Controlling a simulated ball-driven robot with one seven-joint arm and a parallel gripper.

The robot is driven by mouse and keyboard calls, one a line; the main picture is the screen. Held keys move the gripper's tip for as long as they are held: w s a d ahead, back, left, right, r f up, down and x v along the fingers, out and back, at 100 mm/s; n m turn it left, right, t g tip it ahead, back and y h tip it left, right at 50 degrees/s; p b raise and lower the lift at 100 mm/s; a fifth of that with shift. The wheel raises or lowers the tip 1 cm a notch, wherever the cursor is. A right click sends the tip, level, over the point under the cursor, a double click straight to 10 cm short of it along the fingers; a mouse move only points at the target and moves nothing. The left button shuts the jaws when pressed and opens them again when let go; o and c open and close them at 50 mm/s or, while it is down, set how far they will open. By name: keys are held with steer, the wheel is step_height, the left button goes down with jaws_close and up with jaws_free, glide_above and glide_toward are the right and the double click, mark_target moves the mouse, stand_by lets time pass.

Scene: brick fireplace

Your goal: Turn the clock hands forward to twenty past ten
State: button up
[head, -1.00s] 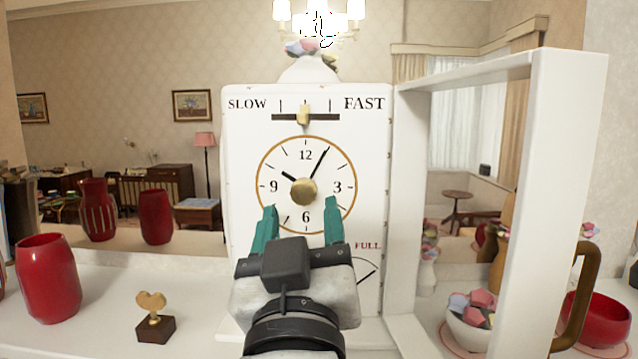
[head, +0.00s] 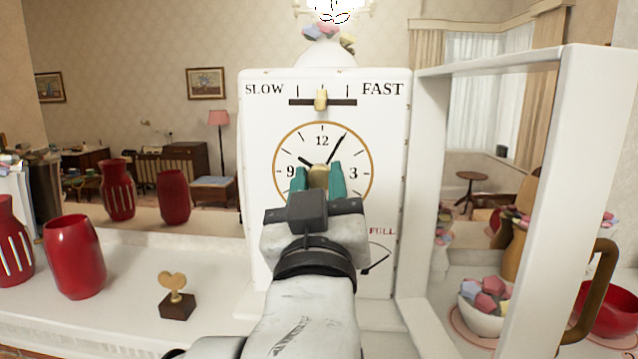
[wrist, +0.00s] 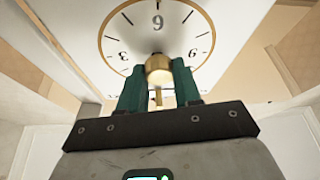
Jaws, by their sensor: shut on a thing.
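The white clock case (head: 262,130) stands upright in the middle of the head view. Its round dial (head: 322,130) has a gold rim. The long hand (head: 337,149) points to about one, and the short hand (head: 305,161) to about ten. My gripper (head: 318,178) is at the dial's centre, its green fingers shut on the brass knob (head: 319,172) from left and right. The knob (wrist: 158,68) also shows between the fingers in the wrist view, below the upside-down 6. The arm and fingers hide the lower dial in the head view.
A white open frame with a brass handle (head: 604,255) juts out at the case's right. A slow-fast slider (head: 320,99) sits above the dial. A bowl (head: 478,316) stands right.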

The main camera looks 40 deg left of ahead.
steer(key=c, duration=0.4)
steer(key=shift+c, duration=0.2)
steer(key=shift+f+m+b, duration=0.2)
steer(key=shift+m+b, duration=0.2)
steer(key=shift+b, duration=0.5)
steer(key=shift+m+h+b, duration=0.3)
steer(key=shift+b, duration=0.25)
steer(key=m+t+h+b, duration=0.1)
steer(key=m+b, duration=0.1)
steer(key=b, duration=0.1)
steer(key=m+h+b, duration=0.1)
steer(key=m+b, duration=0.2)
steer(key=b, duration=0.1)
steer(key=shift+a+t, duration=0.1)
steer(key=shift+t, duration=0.3)
steer(key=shift+m+h+b, duration=0.8)
steer(key=shift+m+b, duration=0.1)
steer(key=shift+b, duration=0.05)
steer(key=shift+r+m, duration=0.2)
steer(key=shift+m, duration=0.1)
